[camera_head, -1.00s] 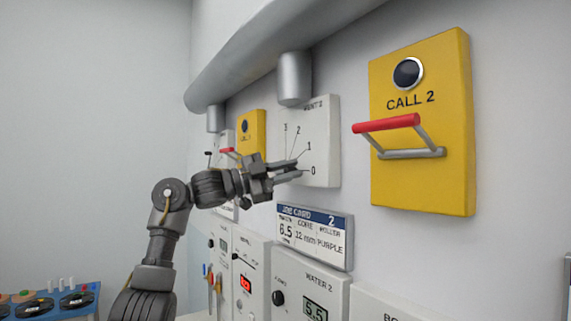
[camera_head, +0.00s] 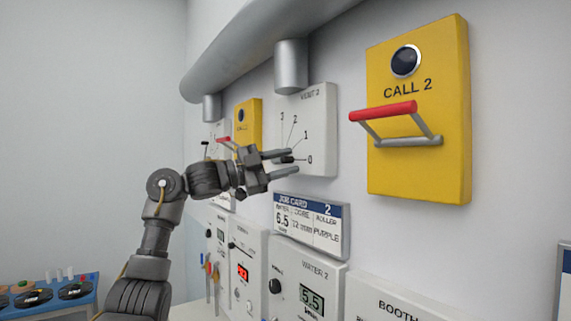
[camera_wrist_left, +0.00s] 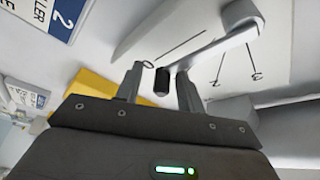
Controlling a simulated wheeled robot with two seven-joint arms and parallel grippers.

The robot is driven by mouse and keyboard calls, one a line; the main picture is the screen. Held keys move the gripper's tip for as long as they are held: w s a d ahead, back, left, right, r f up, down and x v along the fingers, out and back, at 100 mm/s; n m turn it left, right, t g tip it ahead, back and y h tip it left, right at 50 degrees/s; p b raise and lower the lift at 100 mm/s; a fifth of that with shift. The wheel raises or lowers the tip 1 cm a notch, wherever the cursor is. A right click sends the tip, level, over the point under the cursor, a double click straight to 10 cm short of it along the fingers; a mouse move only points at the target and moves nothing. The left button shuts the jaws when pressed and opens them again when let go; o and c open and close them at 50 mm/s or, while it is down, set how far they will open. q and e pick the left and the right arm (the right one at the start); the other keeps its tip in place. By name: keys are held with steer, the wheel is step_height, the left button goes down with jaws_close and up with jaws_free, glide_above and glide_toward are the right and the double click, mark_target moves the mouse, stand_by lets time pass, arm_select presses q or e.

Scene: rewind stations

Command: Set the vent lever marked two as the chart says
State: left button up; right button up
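The white VENT 2 panel (camera_head: 322,120) is on the wall, with lines marked 0 to 3. Its lever ends in a black knob (camera_head: 287,159), near the 0 line in the head view. In the left wrist view the silver lever arm (camera_wrist_left: 212,47) runs to the black knob (camera_wrist_left: 161,80). My left gripper (camera_head: 293,162) is open at the panel, its fingers apart on either side of the knob. Gaps show between knob and fingers in the left wrist view (camera_wrist_left: 160,92). My right gripper is out of view. No readable chart shows.
The JOB CARD 2 (camera_head: 312,225) hangs below the panel: 6.5, 12 mm, purple. The yellow CALL 2 box (camera_head: 420,165) with its red-handled bar (camera_head: 385,111) sticks out to the right. A grey pipe (camera_head: 290,68) is above. The WATER 2 box (camera_head: 305,280) is below.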

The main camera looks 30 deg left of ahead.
arm_select(q)
steer(key=b+v, duration=0.4)
steer(key=v, duration=0.6)
steer(key=shift+s+a, duration=0.15)
steer(key=shift+s, duration=0.1)
steer(key=shift+w, duration=0.1)
